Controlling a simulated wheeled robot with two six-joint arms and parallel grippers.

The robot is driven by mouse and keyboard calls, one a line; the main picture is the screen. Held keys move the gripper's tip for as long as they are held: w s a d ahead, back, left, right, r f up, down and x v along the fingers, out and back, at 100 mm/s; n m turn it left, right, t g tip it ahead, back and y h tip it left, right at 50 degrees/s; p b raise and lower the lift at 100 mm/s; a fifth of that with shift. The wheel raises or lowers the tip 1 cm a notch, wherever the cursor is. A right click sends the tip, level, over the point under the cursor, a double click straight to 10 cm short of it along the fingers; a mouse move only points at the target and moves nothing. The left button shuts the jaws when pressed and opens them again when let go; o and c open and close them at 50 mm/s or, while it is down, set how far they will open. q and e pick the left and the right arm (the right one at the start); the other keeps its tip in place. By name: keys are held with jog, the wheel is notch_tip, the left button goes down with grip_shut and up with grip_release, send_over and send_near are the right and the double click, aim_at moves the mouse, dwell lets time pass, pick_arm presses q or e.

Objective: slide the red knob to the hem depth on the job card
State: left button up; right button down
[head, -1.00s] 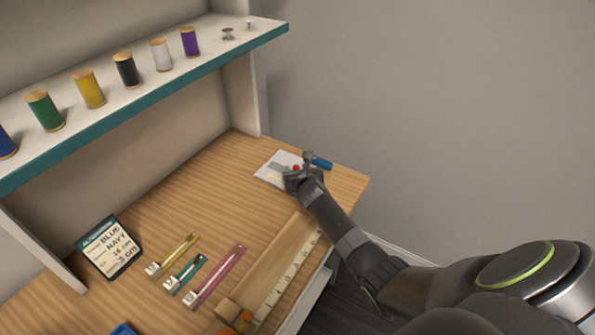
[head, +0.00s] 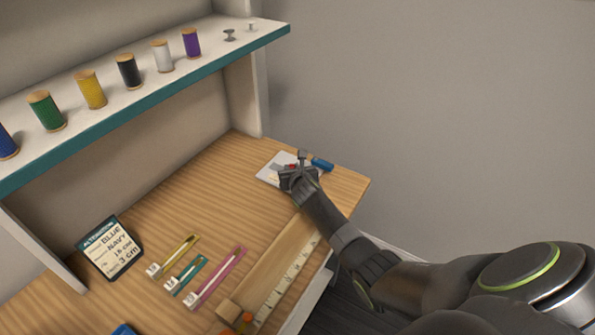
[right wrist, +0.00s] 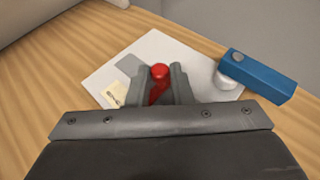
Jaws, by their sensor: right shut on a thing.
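The red knob (right wrist: 160,72) stands up from a pale plate (right wrist: 110,75) on the wooden table. My right gripper (right wrist: 160,85) is shut on the knob, with a finger on each side of it. A blue block-like part (right wrist: 258,77) sits at the plate's right edge. The job card (head: 110,248) leans at the left of the table; its lines include BLUE, NAVY and, at the bottom, 3 cm. My left gripper is out of view.
Yellow (head: 175,255), teal (head: 187,272) and pink (head: 216,276) gauges lie mid-table. A wooden bar and a tape measure (head: 288,280) lie near the front edge. A shelf with thread spools (head: 127,72) overhangs the back. Bare table lies left of the plate.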

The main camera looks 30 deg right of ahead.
jog(key=c, duration=1.3)
grip_release()
jog(key=shift+s+a+r, duration=0.1)
jog(key=shift+s+r, duration=0.1)
jog(key=shift+s, duration=0.2)
jog(key=p+v, duration=0.4)
jog(key=v, duration=1.2)
jog(key=shift+s+r, duration=0.15)
jog(key=shift+s, duration=0.05)
jog(key=shift+s, duration=0.1)
